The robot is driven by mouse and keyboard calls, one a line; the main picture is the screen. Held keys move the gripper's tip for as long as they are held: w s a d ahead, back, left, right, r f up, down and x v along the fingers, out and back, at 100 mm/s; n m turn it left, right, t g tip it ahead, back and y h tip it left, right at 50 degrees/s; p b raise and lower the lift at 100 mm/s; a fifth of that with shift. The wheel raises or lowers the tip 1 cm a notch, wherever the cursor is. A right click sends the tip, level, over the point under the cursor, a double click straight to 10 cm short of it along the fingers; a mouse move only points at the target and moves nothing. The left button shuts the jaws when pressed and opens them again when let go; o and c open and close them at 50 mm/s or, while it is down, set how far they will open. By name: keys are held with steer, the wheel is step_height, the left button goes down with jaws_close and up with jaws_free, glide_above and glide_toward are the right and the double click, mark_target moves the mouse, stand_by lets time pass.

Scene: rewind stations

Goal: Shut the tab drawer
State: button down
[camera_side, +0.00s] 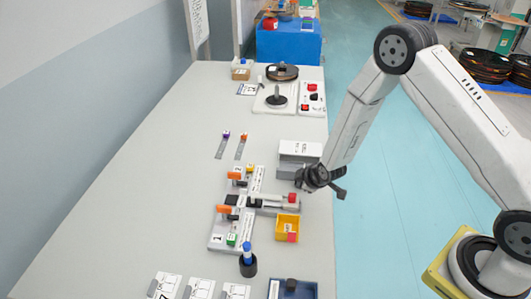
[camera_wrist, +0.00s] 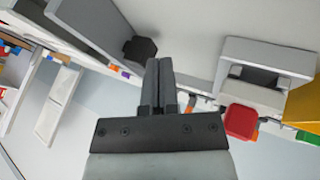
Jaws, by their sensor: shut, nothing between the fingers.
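The tab drawer's unit is a white box with a label (camera_side: 300,149) at the right edge of the bench. Its grey lower part (camera_side: 286,172) shows just left of my gripper (camera_side: 303,181). In the wrist view a grey panel (camera_wrist: 95,28) lies at the upper left, with a dark knob (camera_wrist: 140,48) near its end. My gripper (camera_wrist: 159,68) is shut and empty, its fingertips close to the knob in the picture. I cannot tell whether they touch. How far the drawer stands out is hard to see, as my gripper partly hides it.
A fixture with a red block (camera_side: 292,197) and a yellow bin (camera_side: 288,227) stand nearer the camera. They also show in the wrist view as a red block (camera_wrist: 240,121) and a yellow edge (camera_wrist: 304,106). A reel station (camera_side: 295,104) stands farther back. The bench's left side is clear.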

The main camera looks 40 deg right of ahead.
mark_target(302, 165)
steer(key=w+d, duration=0.4)
steer(key=shift+w+d, duration=0.35)
steer(key=shift+d, duration=0.05)
steer(key=shift+w+d+r, duration=0.1)
steer(key=shift+w+d, duration=0.3)
steer(key=shift+d, duration=0.05)
steer(key=shift+r, duration=0.2)
steer(key=shift+s+r, duration=0.3)
steer(key=shift+r, duration=0.15)
steer(key=v, duration=0.8)
steer(key=shift+s+a, duration=0.3)
steer(key=shift+s, duration=0.15)
steer(key=shift+r, duration=0.15)
